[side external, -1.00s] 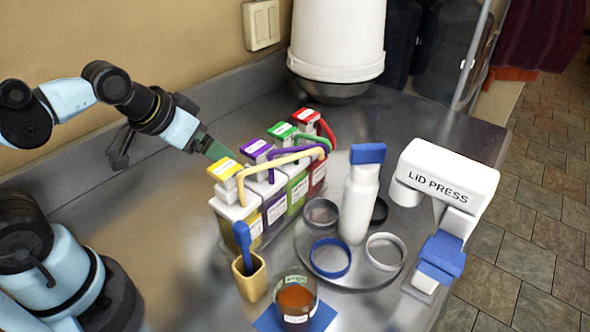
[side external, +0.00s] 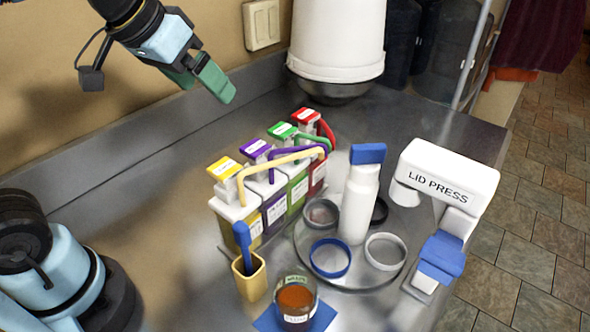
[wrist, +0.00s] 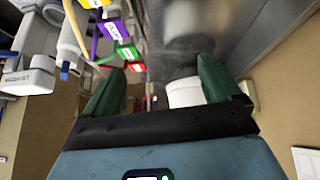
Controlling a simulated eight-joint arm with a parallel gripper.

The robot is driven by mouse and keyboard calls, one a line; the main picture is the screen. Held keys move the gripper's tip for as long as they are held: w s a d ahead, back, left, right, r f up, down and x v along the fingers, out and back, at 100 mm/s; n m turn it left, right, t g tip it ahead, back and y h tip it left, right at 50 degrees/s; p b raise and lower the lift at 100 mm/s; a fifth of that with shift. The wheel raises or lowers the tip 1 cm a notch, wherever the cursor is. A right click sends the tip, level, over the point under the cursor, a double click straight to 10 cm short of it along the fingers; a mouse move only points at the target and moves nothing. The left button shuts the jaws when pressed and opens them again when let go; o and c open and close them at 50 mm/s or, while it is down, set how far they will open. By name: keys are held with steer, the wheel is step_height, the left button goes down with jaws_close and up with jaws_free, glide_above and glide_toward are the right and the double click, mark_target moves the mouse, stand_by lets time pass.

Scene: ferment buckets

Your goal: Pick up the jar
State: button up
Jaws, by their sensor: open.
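The glass jar (side external: 296,299) holds an orange-brown content and has a label with a green band near its rim. It stands upright on a blue mat (side external: 266,318) at the front of the counter in the side external view. My gripper (side external: 207,89) is open and empty, raised high near the back wall, far from the jar. Its green fingers are spread apart in the wrist view (wrist: 160,85). I cannot make out the jar in the wrist view.
Several pump-top containers (side external: 240,216) stand in a row left of centre. A yellow cup (side external: 251,281) with a blue-handled tool is beside the jar. A round tray with rings (side external: 330,272), a white bottle (side external: 358,205) and the lid press (side external: 450,175) stand right.

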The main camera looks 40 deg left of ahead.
steer(key=s+d+n+g+h, duration=0.1)
steer(key=d+n+g, duration=0.25)
steer(key=d, duration=0.95)
steer(key=n+g+y, duration=0.1)
steer(key=n+g, duration=0.2)
glide_above(295, 303)
steer(key=s+d, duration=0.2)
steer(key=shift+w+a+f, duration=0.1)
steer(key=shift+a+f, duration=0.05)
steer(key=shift+f, duration=5.7)
steer(key=shift+a+f, duration=0.1)
steer(key=shift+f, duration=5.75)
steer(key=c, duration=1.3)
